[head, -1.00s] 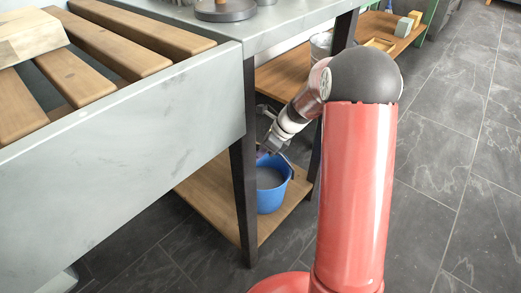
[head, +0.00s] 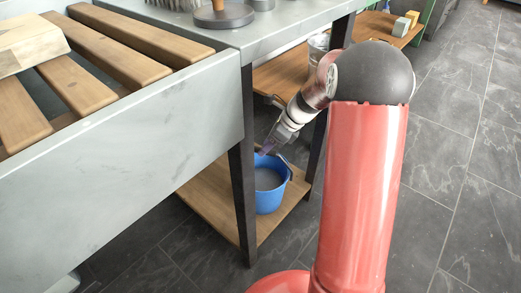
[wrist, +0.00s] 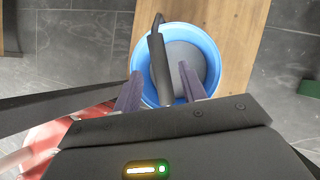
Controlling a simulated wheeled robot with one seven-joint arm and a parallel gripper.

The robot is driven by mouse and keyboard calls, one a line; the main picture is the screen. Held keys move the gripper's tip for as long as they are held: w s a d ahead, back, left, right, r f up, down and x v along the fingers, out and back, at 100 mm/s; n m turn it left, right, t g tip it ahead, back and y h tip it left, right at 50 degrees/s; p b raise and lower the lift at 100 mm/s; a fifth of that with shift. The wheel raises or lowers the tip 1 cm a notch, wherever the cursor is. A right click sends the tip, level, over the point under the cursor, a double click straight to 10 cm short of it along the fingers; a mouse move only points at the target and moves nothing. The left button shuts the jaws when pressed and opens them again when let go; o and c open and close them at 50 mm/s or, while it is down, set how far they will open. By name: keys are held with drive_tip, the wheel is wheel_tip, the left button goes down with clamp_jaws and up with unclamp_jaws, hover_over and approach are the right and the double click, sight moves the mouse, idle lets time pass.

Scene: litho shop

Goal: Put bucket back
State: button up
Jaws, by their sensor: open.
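The blue bucket (head: 269,197) stands upright on the low wooden shelf under the grey table. It holds something grey, or its inside bottom is grey. My gripper (wrist: 160,70) is open just above it, pointing down at the bucket. In the wrist view the bucket's blue rim (wrist: 216,62) shows beyond the fingers, and its black handle grip (wrist: 161,66) lies in the gap between them. I cannot tell whether a finger touches the grip. In the head view the gripper is small and partly dark against the shelf.
The low wooden shelf (head: 213,203) is bare around the bucket. A black table leg (head: 243,205) stands in front of it. A slatted wooden rack (head: 105,62) is at left. A wooden shelf at the back holds small blocks (head: 401,26). Dark tile floor (head: 450,150) is clear at right.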

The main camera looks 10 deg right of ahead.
drive_tip(key=p+v, duration=0.1)
drive_tip(key=v, duration=0.6)
drive_tip(key=shift+d, duration=0.1)
